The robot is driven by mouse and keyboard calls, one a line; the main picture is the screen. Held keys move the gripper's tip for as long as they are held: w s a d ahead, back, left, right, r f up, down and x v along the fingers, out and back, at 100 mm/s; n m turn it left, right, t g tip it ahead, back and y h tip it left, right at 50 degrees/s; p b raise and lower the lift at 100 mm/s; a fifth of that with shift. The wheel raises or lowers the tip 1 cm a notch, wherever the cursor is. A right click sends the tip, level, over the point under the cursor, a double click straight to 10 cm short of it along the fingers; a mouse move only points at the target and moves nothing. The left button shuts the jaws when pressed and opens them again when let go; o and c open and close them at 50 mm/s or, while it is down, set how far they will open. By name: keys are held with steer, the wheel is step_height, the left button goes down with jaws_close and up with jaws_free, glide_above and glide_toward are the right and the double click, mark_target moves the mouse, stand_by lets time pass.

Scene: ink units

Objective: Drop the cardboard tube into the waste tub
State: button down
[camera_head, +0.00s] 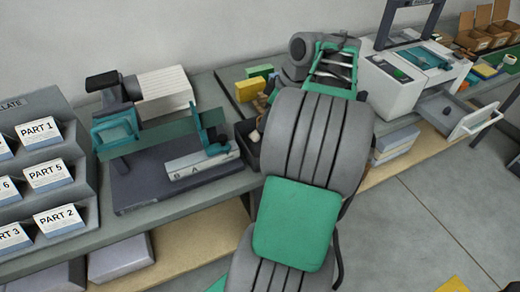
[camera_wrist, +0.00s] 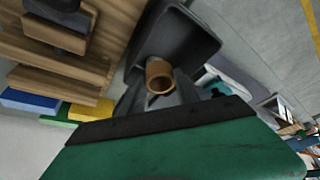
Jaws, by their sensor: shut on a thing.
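In the head view a black tub (camera_head: 242,150) shows at the left of my arm, partly hidden.
Yellow (camera_head: 249,89) and green boxes stand on the bench behind the arm. A binding machine (camera_head: 180,160) is at left, beside a rack of labelled part boxes (camera_head: 45,175). A white printer-like machine (camera_head: 410,75) stands at right. The floor at lower right is mostly clear.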

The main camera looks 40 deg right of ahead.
step_height(320, 180, down, 2)
steer(key=shift+f+b, duration=0.1)
steer(key=shift+b, duration=0.45)
steer(key=c, duration=0.8)
jaws_free()
steer(key=p+v, duration=0.2)
steer(key=v, duration=0.6)
steer(key=shift+p, duration=0.4)
